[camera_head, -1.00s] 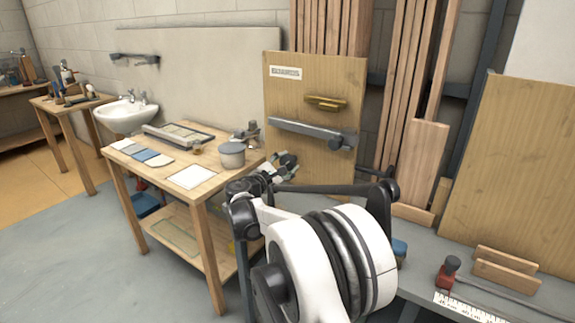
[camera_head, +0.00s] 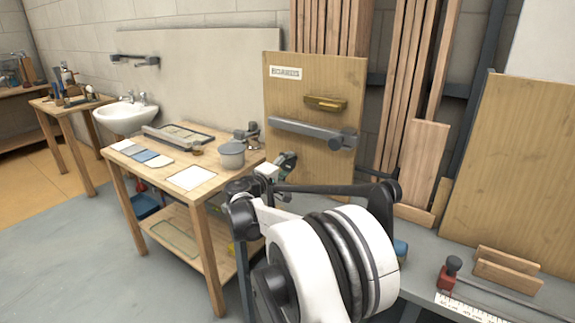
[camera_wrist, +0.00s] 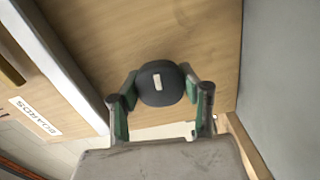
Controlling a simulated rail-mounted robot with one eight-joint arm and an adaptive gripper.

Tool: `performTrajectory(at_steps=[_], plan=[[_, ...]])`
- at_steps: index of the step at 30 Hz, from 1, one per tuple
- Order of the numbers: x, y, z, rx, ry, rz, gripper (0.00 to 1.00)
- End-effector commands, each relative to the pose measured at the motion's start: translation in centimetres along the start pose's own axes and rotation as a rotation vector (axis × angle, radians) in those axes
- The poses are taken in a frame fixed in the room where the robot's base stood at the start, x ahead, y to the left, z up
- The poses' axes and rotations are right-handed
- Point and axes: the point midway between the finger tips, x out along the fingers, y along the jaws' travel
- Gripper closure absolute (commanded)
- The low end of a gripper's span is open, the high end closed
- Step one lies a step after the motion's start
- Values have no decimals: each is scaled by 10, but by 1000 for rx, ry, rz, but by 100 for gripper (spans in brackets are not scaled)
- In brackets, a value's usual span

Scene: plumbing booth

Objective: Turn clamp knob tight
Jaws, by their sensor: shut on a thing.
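The clamp knob (camera_wrist: 165,95) is a round dark knob with a short pale mark on its face. It sits in front of the wooden board (camera_wrist: 130,30) in the wrist view. My gripper (camera_wrist: 160,78) is shut on the knob, with a green-padded finger on each side of it. In the head view my gripper (camera_head: 287,164) is at the lower left of the upright board (camera_head: 311,84), below the grey bar (camera_head: 300,131). The knob is mostly hidden by the gripper there, and its contact with the clamp cannot be made out.
A wooden workbench (camera_head: 160,168) with a grey pot (camera_head: 231,155) stands left of my arm. A grey counter (camera_head: 420,262) with a red-based tool (camera_head: 449,275) lies to the right. Tall planks (camera_head: 405,90) lean at the back. The floor at lower left is clear.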

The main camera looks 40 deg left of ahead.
Motion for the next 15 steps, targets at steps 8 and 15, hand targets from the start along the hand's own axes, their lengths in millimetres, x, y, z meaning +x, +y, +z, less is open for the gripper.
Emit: performTrajectory(at_steps=[8,15], plan=[[0,0,0,262,0,0,88],[0,0,0,490,0,0,88]])
